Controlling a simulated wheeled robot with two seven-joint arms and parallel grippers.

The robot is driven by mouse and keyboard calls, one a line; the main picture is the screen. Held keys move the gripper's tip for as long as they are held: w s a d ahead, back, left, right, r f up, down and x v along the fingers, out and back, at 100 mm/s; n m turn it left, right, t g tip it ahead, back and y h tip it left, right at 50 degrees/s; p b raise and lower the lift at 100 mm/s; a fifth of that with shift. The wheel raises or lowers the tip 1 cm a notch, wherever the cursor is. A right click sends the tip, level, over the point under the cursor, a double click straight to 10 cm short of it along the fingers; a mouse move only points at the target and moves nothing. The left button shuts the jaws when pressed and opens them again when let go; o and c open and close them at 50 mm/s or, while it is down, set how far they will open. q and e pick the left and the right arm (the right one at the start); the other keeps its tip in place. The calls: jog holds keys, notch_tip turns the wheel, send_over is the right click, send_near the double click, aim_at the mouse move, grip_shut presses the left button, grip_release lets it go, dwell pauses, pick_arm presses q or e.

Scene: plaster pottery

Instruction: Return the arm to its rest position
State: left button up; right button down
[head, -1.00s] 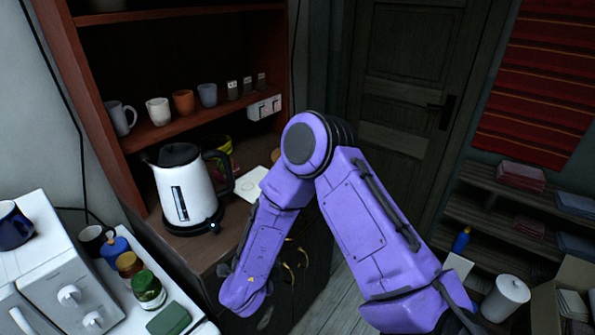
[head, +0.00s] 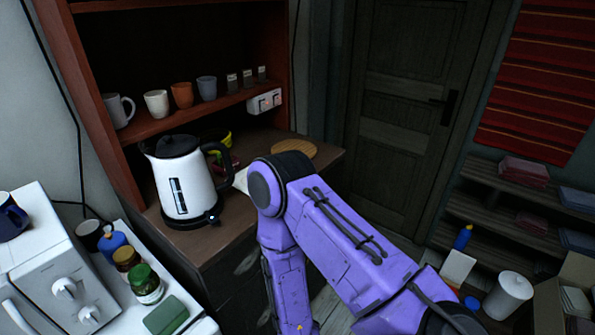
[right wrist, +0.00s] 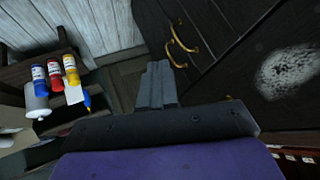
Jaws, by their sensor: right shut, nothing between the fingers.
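My purple right arm (head: 330,235) reaches in from the bottom right of the head view, bent at the elbow in front of the cabinet top. Its forearm points down and leaves the bottom edge, so the hand is hidden there. In the right wrist view my right gripper (right wrist: 157,72) has its two grey fingers together, with nothing between them. It hangs in the air beside the dark cabinet front (right wrist: 205,60). My left gripper is in neither view.
A white kettle (head: 184,190) stands on the cabinet top, left of my elbow. A round wooden board (head: 294,149) lies behind the elbow. Brass handles (right wrist: 181,45) stick out near the fingers. Paint bottles (right wrist: 55,72) stand on a shelf at the left. Wooden floor (right wrist: 130,75) is bare between.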

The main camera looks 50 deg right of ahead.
jog(key=shift+s+f, duration=0.1)
jog(key=shift+s, duration=0.05)
jog(key=s+a+f+n+g+y+b, duration=0.1)
jog(key=s+f+n+g+y+b, duration=0.1)
jog(key=s+f+n+b, duration=0.5)
jog(key=s+f, duration=0.4)
jog(key=s, duration=0.1)
jog(key=shift+a+f+n+g+y, duration=0.2)
jog(key=shift+f+n+g+y, duration=0.1)
jog(key=shift+n, duration=0.1)
